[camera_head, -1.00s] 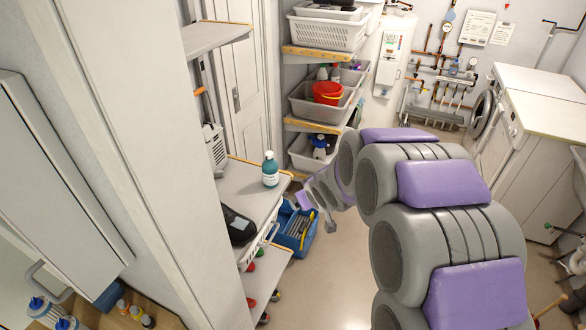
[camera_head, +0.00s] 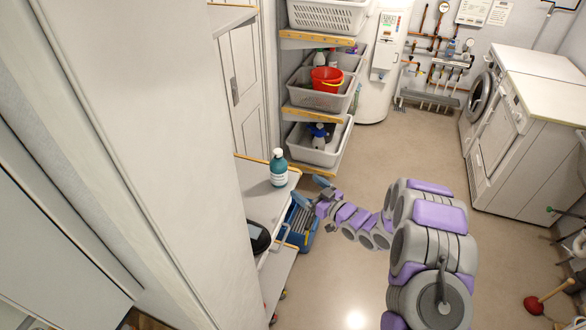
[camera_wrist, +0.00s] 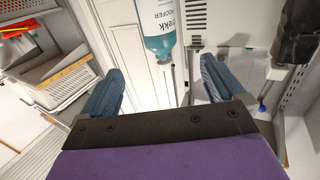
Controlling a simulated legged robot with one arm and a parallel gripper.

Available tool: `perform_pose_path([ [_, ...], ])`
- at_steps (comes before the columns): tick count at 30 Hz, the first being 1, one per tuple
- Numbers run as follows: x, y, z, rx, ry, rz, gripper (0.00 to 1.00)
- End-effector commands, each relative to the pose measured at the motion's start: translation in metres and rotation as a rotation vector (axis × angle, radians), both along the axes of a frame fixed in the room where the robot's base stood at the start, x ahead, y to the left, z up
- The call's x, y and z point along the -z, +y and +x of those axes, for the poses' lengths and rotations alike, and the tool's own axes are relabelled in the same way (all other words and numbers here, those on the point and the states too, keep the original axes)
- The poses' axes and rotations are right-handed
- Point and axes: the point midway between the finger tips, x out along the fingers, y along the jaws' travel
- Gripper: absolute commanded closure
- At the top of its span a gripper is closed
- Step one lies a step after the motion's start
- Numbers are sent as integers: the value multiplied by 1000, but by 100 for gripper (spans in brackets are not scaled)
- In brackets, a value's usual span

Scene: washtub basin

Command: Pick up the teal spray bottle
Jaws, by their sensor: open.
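The teal spray bottle (camera_head: 279,174) has a white cap and a white label. It stands upright near the front edge of a light grey shelf (camera_head: 262,203) in the head view. My gripper (camera_head: 312,191) is open and empty, to the right of the bottle and a little lower in the picture, apart from it. In the wrist view the bottle (camera_wrist: 158,28) appears upside down at the top, beyond the gap between my two blue-grey fingertips (camera_wrist: 160,80). Nothing lies between the fingers.
A dark object (camera_head: 259,237) lies on the same shelf, nearer the camera. A blue caddy (camera_head: 297,222) is below and partly behind my gripper. A wall rack with grey bins (camera_head: 318,148) stands behind. A tall pale panel (camera_head: 150,130) fills the left. Open floor (camera_head: 400,155) lies to the right.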

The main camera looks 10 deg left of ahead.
Motion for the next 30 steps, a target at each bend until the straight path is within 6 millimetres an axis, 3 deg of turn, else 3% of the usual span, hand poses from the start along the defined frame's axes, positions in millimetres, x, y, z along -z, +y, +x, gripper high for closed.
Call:
perform_pose_path([
  [7, 1, 15, 6, -20, -13, 29, 4],
  [21, 4, 87, 54, -17, -11, 24, 4],
  [30, 2, 103, 67, -15, -8, 25, 4],
])
